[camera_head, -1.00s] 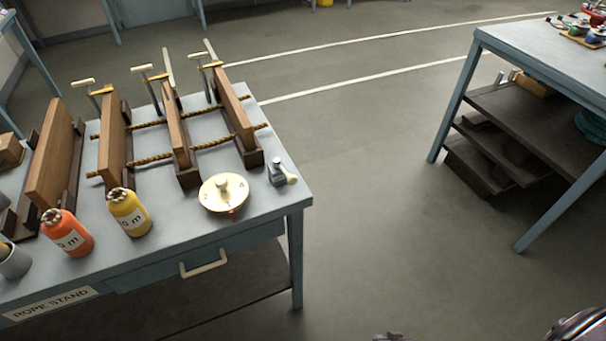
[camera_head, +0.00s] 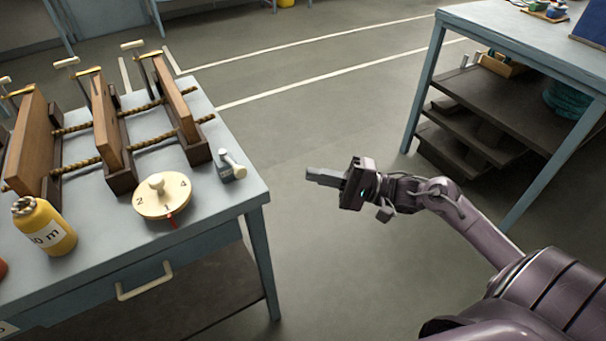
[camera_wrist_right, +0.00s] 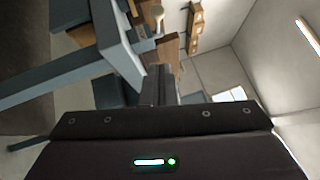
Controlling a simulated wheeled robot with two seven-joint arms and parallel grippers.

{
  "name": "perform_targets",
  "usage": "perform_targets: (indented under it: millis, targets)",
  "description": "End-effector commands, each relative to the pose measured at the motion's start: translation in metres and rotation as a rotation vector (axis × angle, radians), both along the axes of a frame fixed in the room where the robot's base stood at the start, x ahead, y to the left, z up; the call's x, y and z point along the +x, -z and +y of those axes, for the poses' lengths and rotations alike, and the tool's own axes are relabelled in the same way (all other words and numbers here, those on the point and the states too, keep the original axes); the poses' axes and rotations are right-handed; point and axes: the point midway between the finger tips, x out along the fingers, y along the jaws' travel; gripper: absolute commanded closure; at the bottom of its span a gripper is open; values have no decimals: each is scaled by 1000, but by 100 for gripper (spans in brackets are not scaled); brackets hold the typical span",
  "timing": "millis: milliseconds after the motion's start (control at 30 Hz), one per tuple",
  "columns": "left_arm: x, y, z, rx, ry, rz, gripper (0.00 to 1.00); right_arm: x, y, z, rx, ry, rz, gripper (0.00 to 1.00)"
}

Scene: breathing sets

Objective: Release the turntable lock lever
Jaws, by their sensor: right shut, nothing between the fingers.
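The turntable (camera_head: 162,196) is a round cream dial with a central knob and numbers, near the right front of the rope stand table (camera_head: 215,260). A small red mark shows at its front edge. The lock lever (camera_head: 231,165) is a small grey block with a pale-tipped handle, on the table right of the dial. My right gripper (camera_head: 310,175) is shut and empty, over the floor to the right of the table and apart from the lever. In the right wrist view its fingers (camera_wrist_right: 160,85) point toward the table. My left gripper is out of view.
Wooden clamp boards (camera_head: 105,120) with ropes through them stand behind the dial. A yellow bottle (camera_head: 44,226) stands at the left front. A drawer handle (camera_head: 144,281) sticks out in front. Another table with shelves (camera_head: 500,120) stands at right. The floor between the tables is open.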

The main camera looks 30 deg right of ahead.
Motion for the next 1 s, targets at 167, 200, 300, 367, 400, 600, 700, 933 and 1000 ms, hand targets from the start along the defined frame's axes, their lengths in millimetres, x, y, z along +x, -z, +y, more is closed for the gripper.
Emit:
perform_targets:
  millis: [167, 200, 300, 367, 400, 600, 700, 933, 1000]
  targets:
    - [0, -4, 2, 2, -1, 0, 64, 22, -10, 30, 1, -1, -5, 100]
    - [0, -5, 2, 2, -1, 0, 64, 28, -12, 37, 2, 1, -6, 100]
    - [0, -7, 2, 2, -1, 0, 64, 41, -15, 54, 1, 1, -5, 100]
    - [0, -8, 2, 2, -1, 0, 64, 47, -18, 63, 0, 2, -6, 100]
    - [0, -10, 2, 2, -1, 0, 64, 49, -19, 70, 0, 1, -3, 100]
    - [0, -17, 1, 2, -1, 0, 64, 43, -24, 94, -1, 3, -1, 100]
    - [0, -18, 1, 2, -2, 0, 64, 41, -25, 100, -1, 3, -1, 100]
    - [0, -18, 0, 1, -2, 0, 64, 41, -25, 103, -3, 4, -1, 100]
    - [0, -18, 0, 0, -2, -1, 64, 41, -25, 103, -3, 4, -1, 100]
